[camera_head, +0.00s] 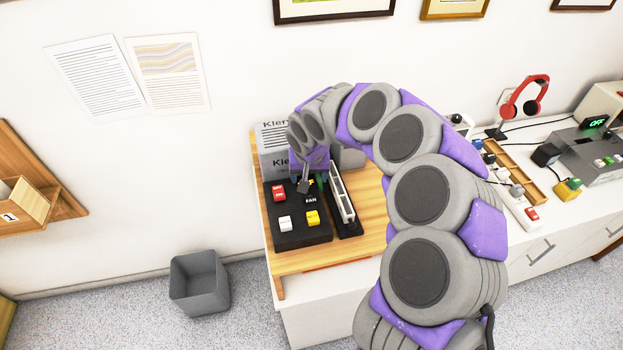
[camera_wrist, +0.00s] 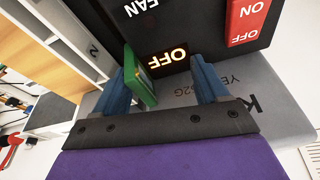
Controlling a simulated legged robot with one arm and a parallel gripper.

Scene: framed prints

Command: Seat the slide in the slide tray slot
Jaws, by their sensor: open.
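A small green-framed piece, apparently the slide (camera_wrist: 140,78), stands tilted between my gripper's blue fingers in the wrist view, close against the left finger. A bit of green also shows by the gripper in the head view (camera_head: 320,182). My gripper (camera_wrist: 163,62) is open, with a clear gap to the right finger. In the head view my gripper (camera_head: 306,186) points down over the back of a black button box. The slide tray seems to be the long black holder with a pale slotted rack (camera_head: 342,195), just right of that box. I cannot make out which slot is free.
The black button box (camera_head: 290,236) has red, white and yellow buttons and a FAN label; a lit OFF (camera_wrist: 167,58) shows beyond my fingers. Grey boxes (camera_head: 272,135) stand behind. The wooden desk (camera_head: 372,215) has some bare room on the right. A grey bin (camera_head: 199,282) is on the floor.

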